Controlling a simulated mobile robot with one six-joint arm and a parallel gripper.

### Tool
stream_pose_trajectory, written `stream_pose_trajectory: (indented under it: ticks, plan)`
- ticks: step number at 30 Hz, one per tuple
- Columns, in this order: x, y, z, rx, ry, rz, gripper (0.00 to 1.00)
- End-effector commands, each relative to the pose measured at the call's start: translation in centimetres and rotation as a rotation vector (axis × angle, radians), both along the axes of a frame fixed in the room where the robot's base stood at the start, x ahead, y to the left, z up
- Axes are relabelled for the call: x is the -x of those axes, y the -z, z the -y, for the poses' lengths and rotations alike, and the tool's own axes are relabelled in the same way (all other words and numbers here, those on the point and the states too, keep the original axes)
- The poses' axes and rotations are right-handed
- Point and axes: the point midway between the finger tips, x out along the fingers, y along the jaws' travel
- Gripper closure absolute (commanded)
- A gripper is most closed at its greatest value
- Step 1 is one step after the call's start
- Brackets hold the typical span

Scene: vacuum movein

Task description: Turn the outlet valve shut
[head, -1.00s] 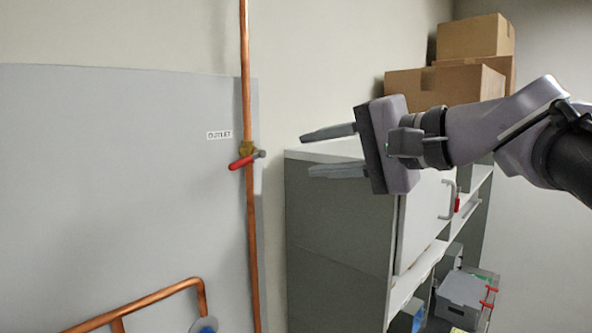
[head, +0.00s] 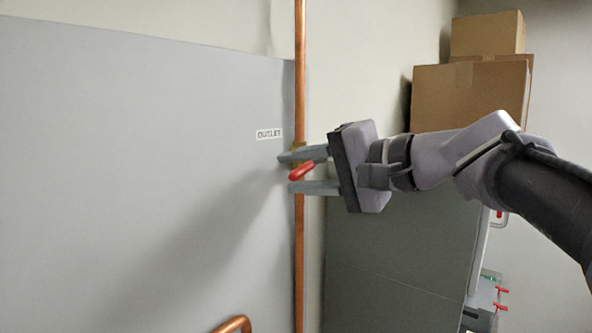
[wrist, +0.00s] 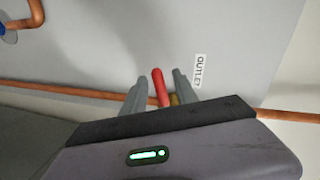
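The outlet valve's red handle (head: 301,171) is on the vertical copper pipe (head: 299,250), just below the OUTLET label (head: 269,134). The handle is tilted across the pipe, its lower end to the left. My gripper (head: 287,173) reaches in from the right with its fingers apart, one above and one below the handle. In the wrist view the red handle (wrist: 160,86) stands between the two open fingers, with a gap visible on each side. The brass valve body (wrist: 175,100) shows beside it, partly hidden by a finger.
A grey cabinet (head: 390,250) stands right of the pipe, behind my arm. Cardboard boxes (head: 470,95) are stacked at the back right. A bent copper pipe (head: 233,324) shows at the bottom. The grey wall panel (head: 130,170) to the left is clear.

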Motion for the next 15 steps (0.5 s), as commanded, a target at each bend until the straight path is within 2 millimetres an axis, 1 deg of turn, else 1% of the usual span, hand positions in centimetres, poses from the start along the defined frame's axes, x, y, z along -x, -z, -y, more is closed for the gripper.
stream_pose_trajectory:
  ticks: [3, 8, 9, 15]
  plan:
    - [0.01, -0.01, -0.01, 0.000, 0.000, 0.000, 0.65]
    - [0.02, -0.01, -0.02, 0.000, 0.000, 0.000, 0.96]
    - [0.02, -0.01, -0.01, 0.000, 0.000, 0.000, 1.00]
    - [0.01, 0.00, -0.02, 0.000, -0.001, 0.000, 1.00]
